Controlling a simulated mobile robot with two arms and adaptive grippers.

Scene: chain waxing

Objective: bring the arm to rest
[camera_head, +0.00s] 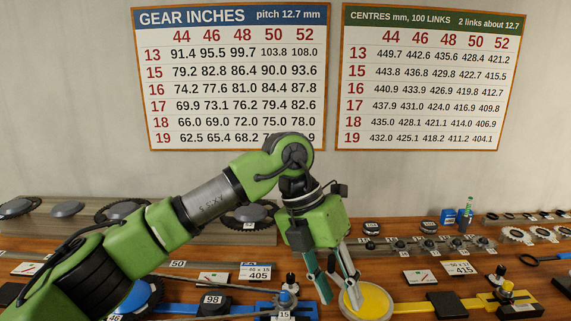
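My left arm (215,200) comes in from the left and bends down at the middle of the view. Its gripper (341,299) points down over the bench, with its two fingers apart. I see nothing held between them. The right fingertip overlaps a round yellow disc (374,300) in the picture; I cannot tell whether they touch. My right gripper is not in view.
The wooden bench (400,266) holds a blue fixture with a small sprocket (285,300), a yellow bar fixture (480,302), black blocks (447,305) and number cards (459,268). Sprockets line the back. Two charts (230,17) hang on the wall.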

